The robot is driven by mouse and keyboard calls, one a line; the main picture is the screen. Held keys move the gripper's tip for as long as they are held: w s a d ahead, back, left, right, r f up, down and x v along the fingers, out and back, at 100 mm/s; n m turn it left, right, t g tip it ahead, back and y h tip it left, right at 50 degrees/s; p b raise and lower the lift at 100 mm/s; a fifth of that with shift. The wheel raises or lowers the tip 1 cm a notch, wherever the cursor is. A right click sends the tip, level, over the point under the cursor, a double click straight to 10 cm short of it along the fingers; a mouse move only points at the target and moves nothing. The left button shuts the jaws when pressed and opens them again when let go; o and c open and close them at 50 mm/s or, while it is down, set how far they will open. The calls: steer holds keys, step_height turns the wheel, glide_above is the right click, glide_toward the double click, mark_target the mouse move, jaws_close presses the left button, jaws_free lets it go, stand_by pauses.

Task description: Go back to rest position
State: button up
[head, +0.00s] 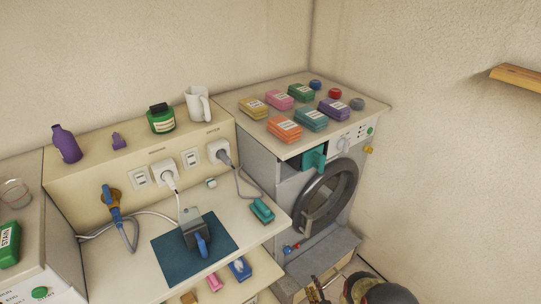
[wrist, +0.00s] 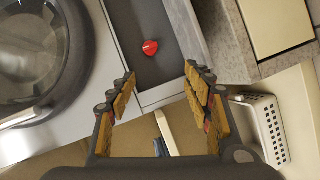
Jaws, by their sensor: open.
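My gripper (wrist: 163,77) is open in the wrist view, its two padded fingers spread wide with nothing between the tips. Beyond the fingertips is a dark grey open tray or drawer (wrist: 165,75) holding a small red object (wrist: 150,47); the fingers do not touch the red object. In the head view, part of my arm and gripper shows at the bottom edge, low in front of the washing machine (head: 292,190). The rest of my arm is outside that view.
The machine's round door (head: 328,197) looks shut; a teal drawer (head: 315,158) protrudes above it. Coloured packets cover its top. The bench (head: 110,265) at left holds an iron-like tool (head: 196,240) on a blue mat (head: 165,262). A white basket (wrist: 268,125) stands right of my gripper. A wooden shelf (head: 518,78) juts out at right.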

steer(key=s+d+f+m+g+h, duration=0.2)
steer(key=s+d+f+m+g, duration=0.2)
steer(key=s+f+m+g, duration=0.45)
steer(key=s+d+r+m+g+h, duration=0.1)
steer(key=s+r+m+g, duration=0.15)
steer(key=r, duration=1.05)
steer(key=s+r+m+g+b, duration=0.1)
steer(key=s+r+m+g, duration=0.15)
steer(key=r, duration=0.95)
steer(key=s+d+r+m+g+h, duration=0.1)
steer(key=s+r+m+g, duration=0.15)
steer(key=r, duration=1.05)
steer(key=s+a+r+t, duration=0.2)
steer(key=s+r, duration=0.3)
steer(key=r, duration=0.7)
steer(key=s+a+r+m+t+b, duration=0.1)
steer(key=s+r, duration=0.4)
steer(key=r, duration=0.8)
steer(key=s+a+r+t+b, duration=0.1)
steer(key=s+a+r+t, duration=0.2)
steer(key=r, duration=1)
steer(key=s, duration=0.2)
steer(key=shift+s+a+m+t+y, duration=0.3)
steer(key=shift+s+a+m+t, duration=0.05)
steer(key=shift+s+m+t, duration=0.05)
